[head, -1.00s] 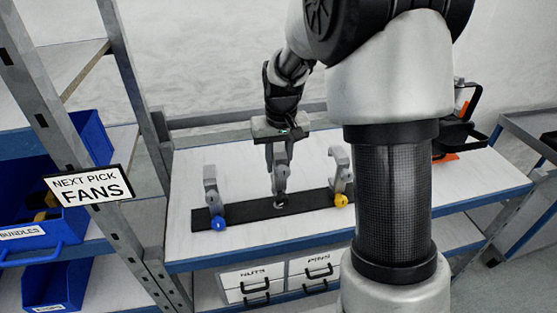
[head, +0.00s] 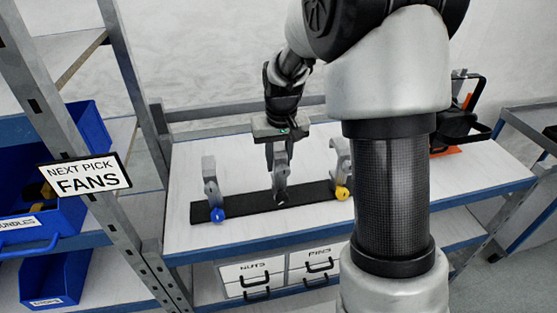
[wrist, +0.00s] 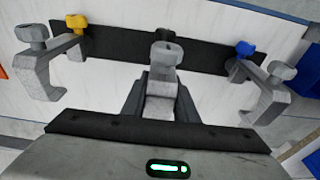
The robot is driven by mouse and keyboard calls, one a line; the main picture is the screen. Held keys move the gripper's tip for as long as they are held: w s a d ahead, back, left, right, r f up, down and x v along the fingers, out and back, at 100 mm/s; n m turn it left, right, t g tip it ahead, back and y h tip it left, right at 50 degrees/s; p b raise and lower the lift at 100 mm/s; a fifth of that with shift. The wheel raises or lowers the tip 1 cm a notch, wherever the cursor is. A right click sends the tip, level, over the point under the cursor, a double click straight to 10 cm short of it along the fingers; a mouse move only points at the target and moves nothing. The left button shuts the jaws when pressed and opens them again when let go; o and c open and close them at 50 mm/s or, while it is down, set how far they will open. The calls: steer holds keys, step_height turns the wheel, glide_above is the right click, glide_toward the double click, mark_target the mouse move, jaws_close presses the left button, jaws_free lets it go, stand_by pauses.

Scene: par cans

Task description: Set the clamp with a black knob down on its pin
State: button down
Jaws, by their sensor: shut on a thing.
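My gripper (head: 280,158) is shut on the grey clamp with a black knob (head: 281,180), holding it upright over the middle of the black strip (head: 245,203). In the wrist view the grey clamp (wrist: 165,55) sits between the fingers of my gripper (wrist: 160,95), and its dark knob blends into the strip. The clamp's lower end is at or just above the strip; I cannot tell whether it touches. Its pin is hidden.
A clamp with a blue knob (head: 211,190) stands at the strip's left end, one with a yellow knob (head: 342,165) at its right. White table (head: 240,235) is free in front. A shelf with blue bins (head: 60,270) and a "NEXT PICK FANS" sign (head: 85,175) stand left.

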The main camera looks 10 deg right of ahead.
mark_target(280, 150)
steer(key=shift+f+b, duration=0.9)
steer(key=shift+f, duration=0.35)
steer(key=c, duration=0.8)
jaws_free()
steer(key=shift+o, duration=0.2)
steer(key=shift+r, duration=0.1)
steer(key=shift+s+r+p, duration=0.3)
steer(key=shift+r+p, duration=0.95)
steer(key=shift+r, duration=0.55)
steer(key=shift+s+r+p, duration=0.3)
steer(key=shift+r+p, duration=0.95)
steer(key=shift+r, duration=0.5)
steer(key=shift+s+r+p, duration=0.3)
steer(key=shift+r+p, duration=0.95)
steer(key=shift+r, duration=0.55)
steer(key=s+r+t, duration=0.2)
steer(key=s+r, duration=0.9)
steer(key=r, duration=0.1)
steer(key=s+r+t+p, duration=0.1)
steer(key=s+r, duration=0.2)
steer(key=s, duration=0.9)
steer(key=shift+s+r+t+p, duration=0.2)
steer(key=shift+r+t+p, duration=0.1)
steer(key=shift+t, duration=0.1)
